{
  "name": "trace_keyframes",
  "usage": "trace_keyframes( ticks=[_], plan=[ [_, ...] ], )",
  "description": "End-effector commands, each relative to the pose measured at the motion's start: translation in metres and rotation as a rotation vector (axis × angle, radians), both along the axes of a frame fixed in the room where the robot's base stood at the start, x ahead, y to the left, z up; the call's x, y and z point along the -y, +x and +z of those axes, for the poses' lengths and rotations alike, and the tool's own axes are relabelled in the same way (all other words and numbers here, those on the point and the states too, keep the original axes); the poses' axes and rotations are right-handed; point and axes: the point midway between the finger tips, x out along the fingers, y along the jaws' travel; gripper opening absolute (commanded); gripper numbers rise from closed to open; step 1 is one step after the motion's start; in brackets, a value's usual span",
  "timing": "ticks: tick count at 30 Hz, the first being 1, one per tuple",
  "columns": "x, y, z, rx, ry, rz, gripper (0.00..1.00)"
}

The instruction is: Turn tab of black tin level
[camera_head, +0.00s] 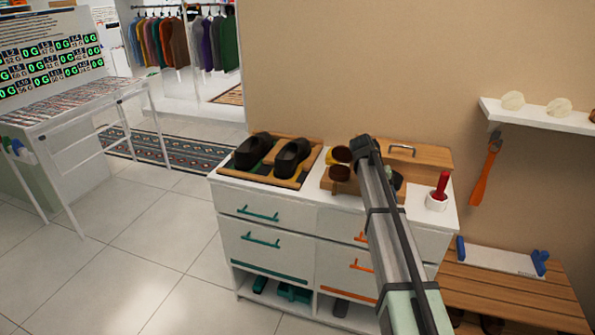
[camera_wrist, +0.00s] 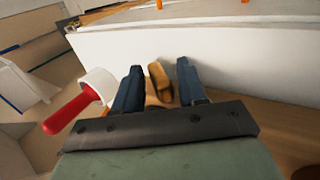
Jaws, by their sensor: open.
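I cannot pick out the black tin with certainty. Two round tins (camera_head: 340,154), with gold and dark brown showing, stand at the left of a wooden box on the white dresser. My arm covers part of this box, and other small dark items show just right of the arm. My gripper (camera_wrist: 158,75) is open in the wrist view, its two dark blue fingers apart. A tan-brown rounded piece (camera_wrist: 158,84) shows between the fingers; I cannot tell whether they touch it. In the head view the fingers are hidden behind my arm.
A red-handled tool (camera_head: 441,186) stands in a white pot (camera_head: 436,203) right of the box; the pot (camera_wrist: 98,84) is left of my fingers in the wrist view. Black shoes (camera_head: 291,158) sit on a tray at left. A wooden bench (camera_head: 510,297) stands at right.

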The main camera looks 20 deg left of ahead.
Motion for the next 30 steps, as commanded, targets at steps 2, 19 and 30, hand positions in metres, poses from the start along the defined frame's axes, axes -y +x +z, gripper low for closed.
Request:
trace_keyframes(
  ticks=[2, 19, 30],
  plan=[
    [0.002, -0.001, 0.001, 0.001, 0.06, -0.003, 0.43],
    [0.006, -0.001, 0.002, 0.0, 0.479, -0.003, 0.43],
    [0.004, 0.001, 0.044, 0.001, 0.531, -0.001, 0.43]
  ],
)
